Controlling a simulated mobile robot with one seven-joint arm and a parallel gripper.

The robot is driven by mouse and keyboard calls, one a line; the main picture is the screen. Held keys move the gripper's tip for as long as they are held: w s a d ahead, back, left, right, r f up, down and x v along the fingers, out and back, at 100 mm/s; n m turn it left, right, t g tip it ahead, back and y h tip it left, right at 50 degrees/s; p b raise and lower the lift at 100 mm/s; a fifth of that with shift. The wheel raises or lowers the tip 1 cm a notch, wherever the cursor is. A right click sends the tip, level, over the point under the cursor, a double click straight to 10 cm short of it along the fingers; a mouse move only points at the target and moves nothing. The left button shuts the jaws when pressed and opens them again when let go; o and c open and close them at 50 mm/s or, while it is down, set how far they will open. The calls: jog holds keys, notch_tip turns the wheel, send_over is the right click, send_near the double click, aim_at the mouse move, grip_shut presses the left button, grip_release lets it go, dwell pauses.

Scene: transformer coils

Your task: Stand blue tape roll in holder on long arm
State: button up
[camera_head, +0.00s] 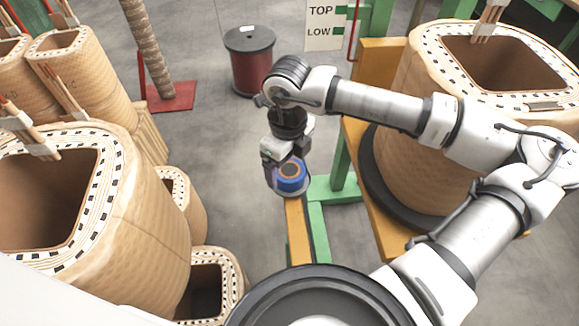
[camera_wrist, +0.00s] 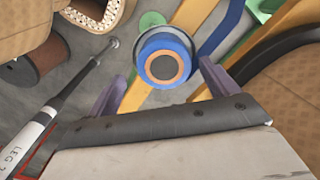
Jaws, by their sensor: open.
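The blue tape roll (camera_head: 291,178), with an orange core ring, is at the far end of a narrow orange beam low on the floor. In the wrist view the roll (camera_wrist: 183,45) faces the camera with its dark centre showing. A grey round rim, perhaps the holder (camera_wrist: 150,28), shows around it; I cannot tell whether the roll is seated in it. My gripper (camera_wrist: 165,80) is open, its two purple fingers apart on either side below the roll, with nothing between them. In the head view my gripper (camera_head: 278,158) hangs just above and beside the roll.
A large tan coil (camera_head: 430,160) on a black base stands close on the right. More coils (camera_head: 150,225) crowd the left. Green and orange beams (camera_head: 333,190) run beside the roll. A red drum (camera_head: 251,75) stands behind. A black rod (camera_wrist: 80,75) crosses the wrist view's left. Grey floor is clear left of the roll.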

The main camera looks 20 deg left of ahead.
aim_at(290, 170)
notch_tip(290, 170, up, 9)
jog(key=b, duration=0.1)
jog(key=shift+w+d, duration=0.2)
jog(key=shift+d, duration=0.05)
dwell(1.3)
